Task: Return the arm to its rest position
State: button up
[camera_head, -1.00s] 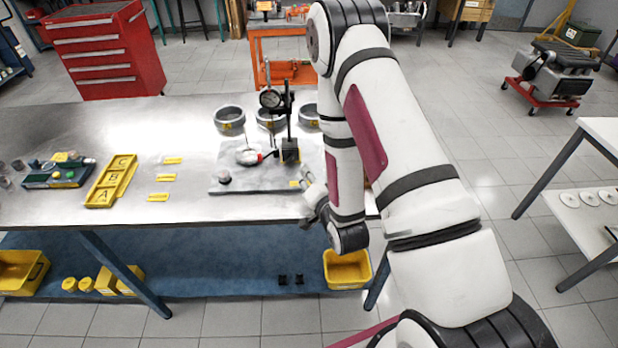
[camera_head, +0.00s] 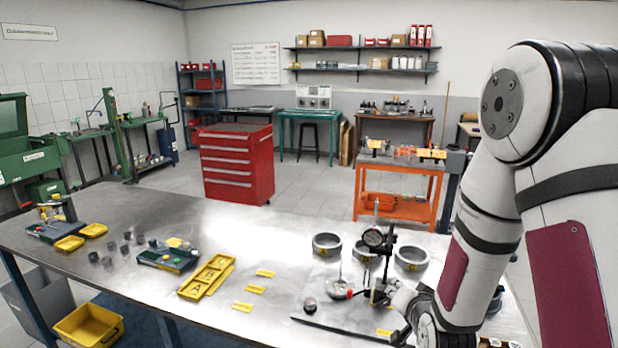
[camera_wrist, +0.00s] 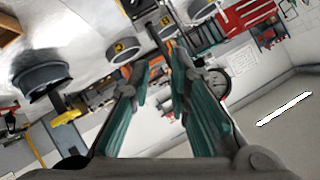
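My arm comes in from the right in the head view and reaches down to the workbench (camera_head: 150,222). My gripper (camera_head: 393,293) is low beside the dial indicator stand (camera_head: 376,240), near the right part of the grey plate (camera_head: 340,318); whether it touches the stand cannot be told. In the wrist view, my gripper's (camera_wrist: 160,85) two teal-padded fingers are apart, with no object held between them. The dial gauge (camera_wrist: 216,84) shows behind the right finger there, and a dark post lies farther off beyond the gap.
Three metal rings (camera_head: 326,245) stand behind the plate. A yellow lettered tray (camera_head: 207,276), several yellow labels (camera_head: 256,289) and a green-black parts tray (camera_head: 168,256) lie to the left. A red tool cabinet (camera_head: 237,165) and an orange cart (camera_head: 399,190) stand behind the bench.

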jog(key=s+r+n+g, duration=0.2)
jog(key=s+r, duration=0.1)
jog(key=r, duration=0.6)
jog(key=s+r+n+g, duration=0.1)
jog(key=s+r, duration=0.3)
jog(key=s, duration=0.5)
jog(key=s+a+r+n+g, duration=0.1)
jog(key=s+r, duration=0.3)
jog(key=s, duration=0.4)
jog(key=s+a+r+n+g, duration=0.1)
jog(key=s+r+n+g, duration=0.1)
jog(key=s+r, duration=0.3)
jog(key=s+n, duration=0.1)
jog(key=s, duration=0.3)
jog(key=shift+s+a+g, duration=0.2)
jog(key=shift+s+g, duration=0.15)
jog(key=shift+g, duration=0.05)
